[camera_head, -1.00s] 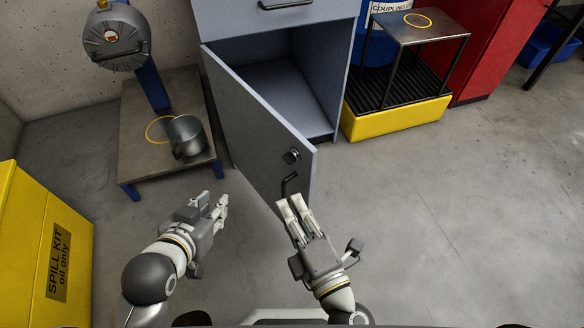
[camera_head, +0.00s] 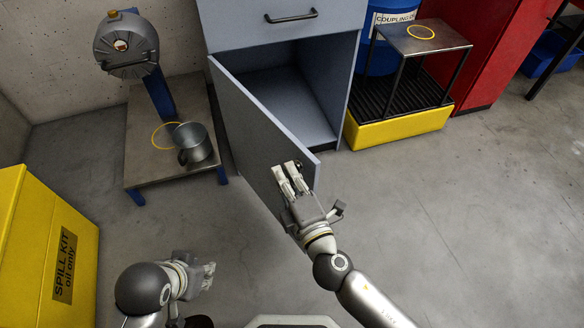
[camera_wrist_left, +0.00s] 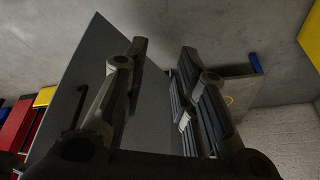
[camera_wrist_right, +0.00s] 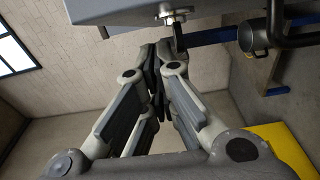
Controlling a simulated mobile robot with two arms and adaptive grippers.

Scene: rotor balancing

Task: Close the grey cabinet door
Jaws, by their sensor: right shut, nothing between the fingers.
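The grey cabinet door (camera_head: 245,125) stands wide open, swung out from the lower opening of the grey cabinet (camera_head: 285,38). My right gripper (camera_head: 286,168) is at the door's free edge, covering the knob area in the head view. Its fingers are together and empty. In the right wrist view, the fingertips (camera_wrist_right: 158,55) are just below a grey panel (camera_wrist_right: 130,10) with a metal knob (camera_wrist_right: 175,18); contact cannot be told. My left gripper (camera_head: 210,275) is low at the left, away from the door. Its fingers (camera_wrist_left: 160,80) are apart and empty in the left wrist view.
A low metal table (camera_head: 150,175) with a grey pot (camera_head: 194,145) stands left of the door. A yellow spill kit box (camera_head: 30,250) is at the far left. A yellow-based stand (camera_head: 400,125) is right of the cabinet.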

